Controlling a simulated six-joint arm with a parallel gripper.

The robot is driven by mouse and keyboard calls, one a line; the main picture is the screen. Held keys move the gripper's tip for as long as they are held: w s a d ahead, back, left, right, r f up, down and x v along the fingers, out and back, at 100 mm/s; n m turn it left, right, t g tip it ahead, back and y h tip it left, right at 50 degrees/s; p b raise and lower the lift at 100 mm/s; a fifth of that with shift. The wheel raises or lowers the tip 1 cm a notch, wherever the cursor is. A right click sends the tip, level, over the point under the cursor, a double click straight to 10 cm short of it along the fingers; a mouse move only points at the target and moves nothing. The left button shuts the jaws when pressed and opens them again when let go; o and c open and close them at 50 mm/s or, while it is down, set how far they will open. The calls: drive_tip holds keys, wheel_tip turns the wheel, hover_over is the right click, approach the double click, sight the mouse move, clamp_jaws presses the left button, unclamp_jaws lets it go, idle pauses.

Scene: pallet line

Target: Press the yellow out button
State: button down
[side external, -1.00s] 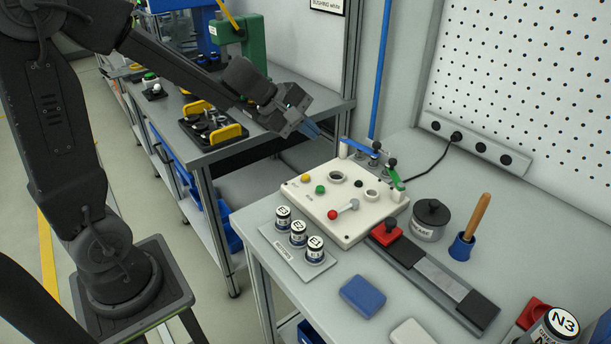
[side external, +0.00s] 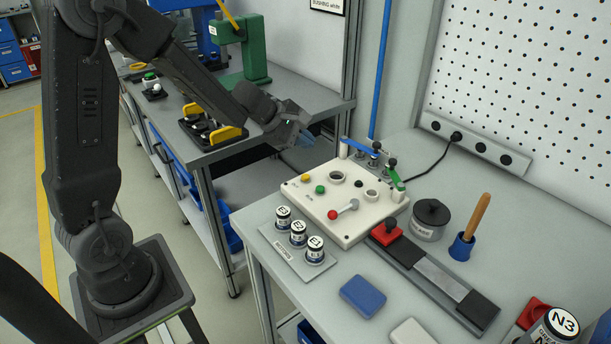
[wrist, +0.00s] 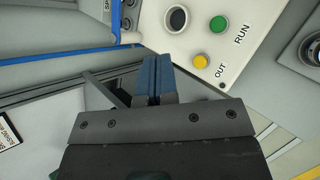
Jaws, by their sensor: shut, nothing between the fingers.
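The yellow OUT button (side external: 306,178) sits near the left corner of a white control box (side external: 345,232). In the wrist view the yellow button (wrist: 201,62) shows beside the word OUT, with the green RUN button (wrist: 218,24) close by. My gripper (side external: 308,140) is above and behind the box's left end, apart from it. In the wrist view its blue fingers (wrist: 152,80) are shut together with nothing between them. The yellow button lies a little right of and beyond the fingertips there. Nothing covers the button in either view.
The box also carries a red-knobbed lever (side external: 340,210) and a round socket (side external: 338,178). Blue and green clamps (side external: 367,149) stand at its back edge. Several labelled cans (side external: 298,233) stand in front. A gap separates this bench from the left bench (side external: 300,95).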

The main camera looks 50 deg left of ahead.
sight(305, 177)
drive_tip(key=shift+f, duration=3.35)
drive_tip(key=shift+f, duration=0.4)
drive_tip(key=shift+f, duration=0.55)
drive_tip(key=shift+r, duration=0.95)
drive_tip(key=shift+r, duration=2.5)
